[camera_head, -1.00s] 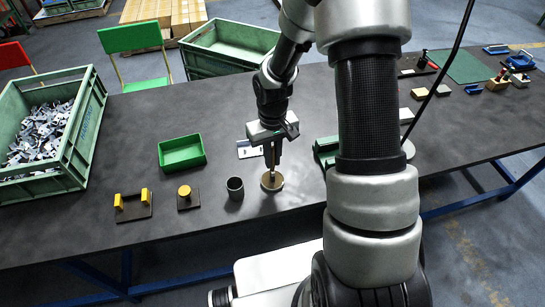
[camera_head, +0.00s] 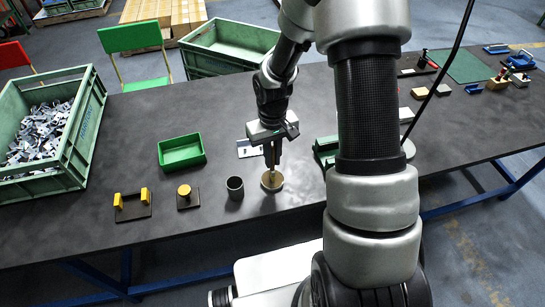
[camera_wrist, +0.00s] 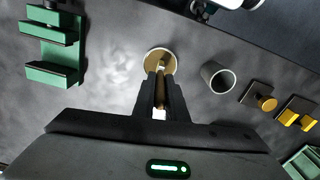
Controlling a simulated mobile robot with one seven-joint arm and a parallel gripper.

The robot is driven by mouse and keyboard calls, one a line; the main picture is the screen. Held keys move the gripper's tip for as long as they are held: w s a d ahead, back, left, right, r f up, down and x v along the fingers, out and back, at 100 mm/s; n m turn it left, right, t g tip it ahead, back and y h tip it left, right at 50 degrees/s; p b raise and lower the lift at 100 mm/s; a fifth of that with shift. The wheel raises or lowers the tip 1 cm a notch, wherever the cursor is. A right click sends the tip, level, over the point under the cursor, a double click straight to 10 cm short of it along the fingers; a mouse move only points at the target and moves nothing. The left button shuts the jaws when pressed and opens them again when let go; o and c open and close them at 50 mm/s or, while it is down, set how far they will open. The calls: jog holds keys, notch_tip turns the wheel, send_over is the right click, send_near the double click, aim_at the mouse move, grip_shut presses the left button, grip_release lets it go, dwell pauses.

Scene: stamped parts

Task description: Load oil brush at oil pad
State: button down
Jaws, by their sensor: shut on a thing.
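The oil pad (camera_head: 278,184) is a round tan disc with a pale rim on the dark table; it also shows in the wrist view (camera_wrist: 152,57). My gripper (camera_head: 272,163) points down above the pad and is shut on the oil brush (camera_wrist: 160,90), a slim brownish handle between the fingers. The brush is upright over the pad, and its lower end appears at the pad's surface. I cannot tell whether it touches or presses, since the fingers hide part of it.
A grey cup (camera_head: 235,187) stands just left of the pad. Further left are a black block with a yellow knob (camera_head: 185,197), a yellow-posted fixture (camera_head: 132,206) and a green tray (camera_head: 181,152). A metal plate (camera_head: 249,148) lies behind my gripper; a green fixture (camera_head: 326,150) stands right.

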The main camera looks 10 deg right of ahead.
dwell(0.3)
jog(key=shift+r+p, duration=2.45)
jog(key=shift+r, duration=1.05)
